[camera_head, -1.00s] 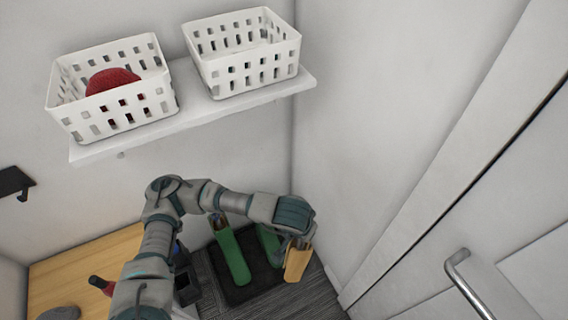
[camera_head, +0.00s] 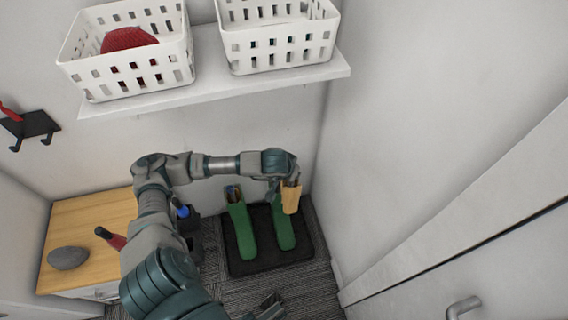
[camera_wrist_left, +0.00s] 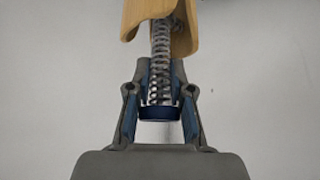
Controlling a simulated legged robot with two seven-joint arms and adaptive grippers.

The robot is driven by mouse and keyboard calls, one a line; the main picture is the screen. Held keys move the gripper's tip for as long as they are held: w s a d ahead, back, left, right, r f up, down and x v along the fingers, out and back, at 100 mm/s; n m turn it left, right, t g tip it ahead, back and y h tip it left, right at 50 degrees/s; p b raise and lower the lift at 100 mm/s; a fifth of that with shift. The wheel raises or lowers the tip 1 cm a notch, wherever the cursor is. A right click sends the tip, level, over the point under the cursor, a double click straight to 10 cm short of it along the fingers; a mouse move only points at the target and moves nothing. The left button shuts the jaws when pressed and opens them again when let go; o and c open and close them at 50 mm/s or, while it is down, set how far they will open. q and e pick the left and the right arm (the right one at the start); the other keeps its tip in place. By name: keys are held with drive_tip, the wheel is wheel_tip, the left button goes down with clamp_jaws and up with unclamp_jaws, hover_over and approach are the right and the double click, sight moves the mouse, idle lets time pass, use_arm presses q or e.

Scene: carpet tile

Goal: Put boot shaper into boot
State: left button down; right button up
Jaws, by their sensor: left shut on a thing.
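Two green boots stand side by side on a black tray (camera_head: 240,269) on the floor: a left boot (camera_head: 242,232) and a right boot (camera_head: 284,231). Something brown and blue, likely a boot shaper (camera_head: 233,193), shows at the top of the left boot. My left gripper (camera_head: 289,181) is shut on a wooden boot shaper (camera_head: 291,200), held at the top of the right boot and hiding part of it. I cannot tell whether the shaper touches the boot. In the wrist view, the fingers grip its blue end (camera_wrist_left: 159,112) below a metal spring. My right gripper (camera_head: 268,306) shows partly at the bottom edge.
A wall shelf (camera_head: 215,83) with two white baskets (camera_head: 130,75) (camera_head: 275,50) is above the boots. A wooden-topped cabinet (camera_head: 90,225) with a grey stone-like object (camera_head: 68,258) is at left. A black wall hook (camera_head: 32,126) is above it. Walls stand close behind and right.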

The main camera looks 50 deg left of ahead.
use_arm(q)
drive_tip(key=shift+s+a+f, duration=0.15)
drive_tip(key=shift+a, duration=2.15)
drive_tip(key=shift+a, duration=0.1)
